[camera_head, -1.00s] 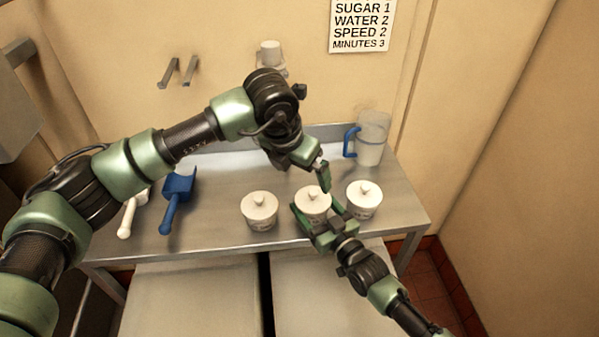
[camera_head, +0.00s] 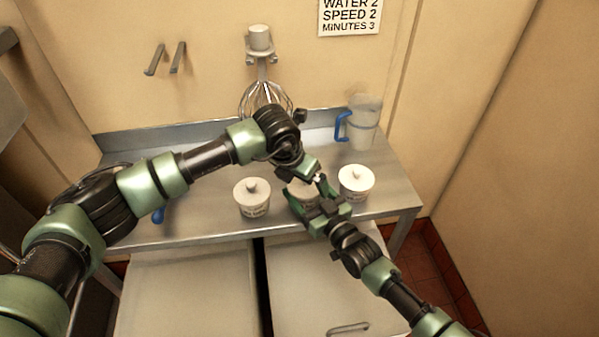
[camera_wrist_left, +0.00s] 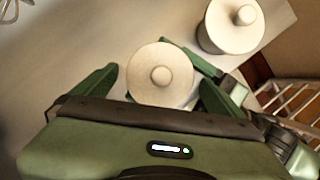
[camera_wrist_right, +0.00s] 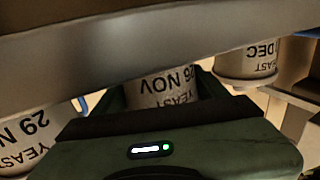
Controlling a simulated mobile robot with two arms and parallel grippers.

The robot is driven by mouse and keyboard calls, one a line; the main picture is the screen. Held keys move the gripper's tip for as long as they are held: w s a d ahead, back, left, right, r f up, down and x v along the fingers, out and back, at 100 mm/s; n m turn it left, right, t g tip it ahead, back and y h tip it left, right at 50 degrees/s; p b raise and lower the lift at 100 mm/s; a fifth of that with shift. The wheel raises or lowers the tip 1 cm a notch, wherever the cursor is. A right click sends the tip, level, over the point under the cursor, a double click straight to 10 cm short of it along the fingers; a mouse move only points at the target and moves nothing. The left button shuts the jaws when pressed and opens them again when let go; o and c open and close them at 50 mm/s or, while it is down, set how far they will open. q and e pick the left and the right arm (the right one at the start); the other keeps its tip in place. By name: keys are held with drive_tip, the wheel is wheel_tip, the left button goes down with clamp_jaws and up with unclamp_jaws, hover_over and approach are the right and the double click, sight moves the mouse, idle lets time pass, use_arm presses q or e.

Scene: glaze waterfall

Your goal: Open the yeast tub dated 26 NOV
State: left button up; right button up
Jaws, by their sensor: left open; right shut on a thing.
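The white yeast tub dated 26 NOV (camera_wrist_right: 162,92) is the middle of three, its label upside down in the right wrist view. My right gripper (camera_head: 308,192) is shut around its body. Its round lid with a knob (camera_wrist_left: 160,77) sits on the tub in the left wrist view. My left gripper (camera_wrist_left: 155,92) is open above this lid, one finger on either side; I cannot tell whether they touch it. In the head view my left gripper (camera_head: 314,172) hides much of the tub.
A 29 NOV tub (camera_head: 356,182) stands close on the right, a DEC tub (camera_head: 252,198) on the left. A blue-handled jug (camera_head: 362,125) is behind. A whisk (camera_head: 265,98) hangs near the wall. The steel table's (camera_head: 205,215) front left is mostly clear.

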use_arm(q)
drive_tip(key=shift+f, duration=0.2)
drive_tip(key=c, duration=1.4)
drive_tip(key=shift+c, duration=0.2)
drive_tip(key=shift+r, duration=0.25)
drive_tip(key=shift+r, duration=0.9)
drive_tip(key=shift+r, duration=2)
use_arm(e)
drive_tip(key=o, duration=2.2)
drive_tip(key=shift+c, duration=0.2)
